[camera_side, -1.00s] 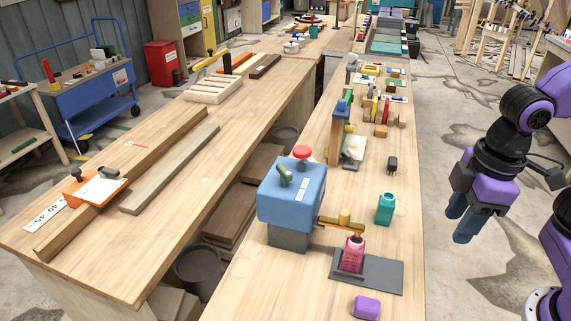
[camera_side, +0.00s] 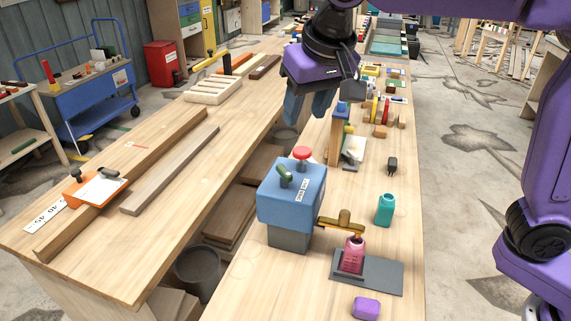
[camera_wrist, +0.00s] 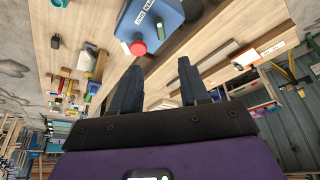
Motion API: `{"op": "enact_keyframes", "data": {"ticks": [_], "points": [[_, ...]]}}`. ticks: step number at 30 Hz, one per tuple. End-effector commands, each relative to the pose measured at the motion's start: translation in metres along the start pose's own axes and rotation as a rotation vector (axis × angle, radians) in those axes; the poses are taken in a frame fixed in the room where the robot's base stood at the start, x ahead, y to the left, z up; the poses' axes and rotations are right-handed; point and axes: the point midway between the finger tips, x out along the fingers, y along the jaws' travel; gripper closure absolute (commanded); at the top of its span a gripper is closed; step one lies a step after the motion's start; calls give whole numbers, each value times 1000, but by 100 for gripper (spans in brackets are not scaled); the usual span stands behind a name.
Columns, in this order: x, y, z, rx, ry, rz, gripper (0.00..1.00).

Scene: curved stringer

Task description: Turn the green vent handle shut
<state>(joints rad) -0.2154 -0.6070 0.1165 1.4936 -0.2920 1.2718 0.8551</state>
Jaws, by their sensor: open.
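The green vent handle (camera_side: 285,176) is a short dark-green lever on top of a blue box (camera_side: 291,205), beside a red round knob (camera_side: 302,152). The handle lies tilted across the box top, and whether it is open or shut I cannot tell. My gripper (camera_side: 308,108) is open and empty, high above and behind the box, apart from it. In the wrist view the two fingers (camera_wrist: 156,88) point toward the box (camera_wrist: 150,20), with the red knob (camera_wrist: 138,48) nearest and the green handle (camera_wrist: 161,30) just past it.
A teal bottle (camera_side: 385,209) and a purple block (camera_side: 366,307) stand nearby. A wooden post with a blue top (camera_side: 340,125) rises behind the box.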

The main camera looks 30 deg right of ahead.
Motion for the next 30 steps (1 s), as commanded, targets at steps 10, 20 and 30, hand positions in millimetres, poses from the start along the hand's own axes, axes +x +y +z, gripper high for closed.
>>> {"op": "enact_keyframes", "data": {"ticks": [10,20,30], "points": [[29,-1,-3,18,2,7,55],[91,0,-3,17,1,7,55],[150,0,-4,17,3,5,55]]}}
